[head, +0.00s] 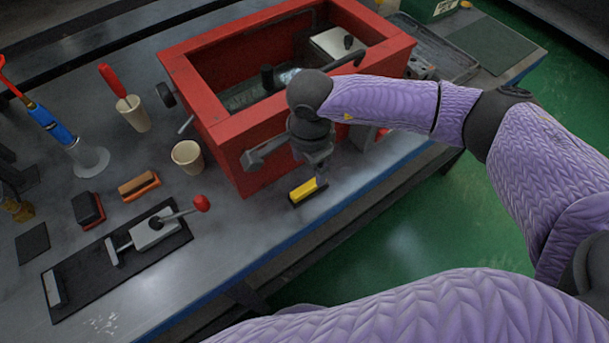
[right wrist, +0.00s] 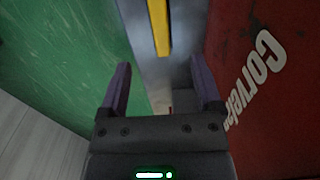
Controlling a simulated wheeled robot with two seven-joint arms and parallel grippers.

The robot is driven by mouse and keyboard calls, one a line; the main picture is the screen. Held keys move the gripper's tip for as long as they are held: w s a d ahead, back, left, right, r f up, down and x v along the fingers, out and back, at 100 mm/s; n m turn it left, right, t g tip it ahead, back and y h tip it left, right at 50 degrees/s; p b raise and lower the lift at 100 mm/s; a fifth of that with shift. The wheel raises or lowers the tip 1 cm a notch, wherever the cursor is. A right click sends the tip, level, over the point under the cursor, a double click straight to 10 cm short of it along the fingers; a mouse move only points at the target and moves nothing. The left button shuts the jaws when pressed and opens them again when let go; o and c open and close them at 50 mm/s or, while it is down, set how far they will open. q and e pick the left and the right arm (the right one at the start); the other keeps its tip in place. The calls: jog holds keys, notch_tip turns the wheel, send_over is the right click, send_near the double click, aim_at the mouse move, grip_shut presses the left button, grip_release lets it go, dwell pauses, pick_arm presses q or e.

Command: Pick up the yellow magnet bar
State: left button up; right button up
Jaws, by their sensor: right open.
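The yellow magnet bar (head: 303,190) lies on the grey metal table, close to its edge and beside the red box. It has a dark strip along its side. In the right wrist view the bar (right wrist: 159,25) shows at the top, beyond my fingertips and roughly in line with the gap between them. My right gripper (right wrist: 161,72) is open and empty, its two fingers well apart. In the head view my right gripper (head: 319,176) hangs pointing down just above and beside the bar, its fingertips partly hard to make out. My left gripper is not in view.
The red box (head: 235,150) with tools inside stands close beside the right gripper; its lettered red wall (right wrist: 260,80) shows in the wrist view. A beige cup (head: 188,157), an orange block (head: 138,186) and a clamp on a dark plate (head: 120,262) stand left. The table edge drops to green floor (head: 410,240).

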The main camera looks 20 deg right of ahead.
aim_at(309, 185)
notch_tip(309, 185, down, 9)
jog(key=shift+b, duration=1.2)
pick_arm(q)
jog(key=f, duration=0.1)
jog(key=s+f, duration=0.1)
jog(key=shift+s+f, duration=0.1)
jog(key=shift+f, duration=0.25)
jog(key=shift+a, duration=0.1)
pick_arm(e)
jog(key=shift+c, duration=0.2)
jog(key=shift+r, duration=0.1)
grip_shut()
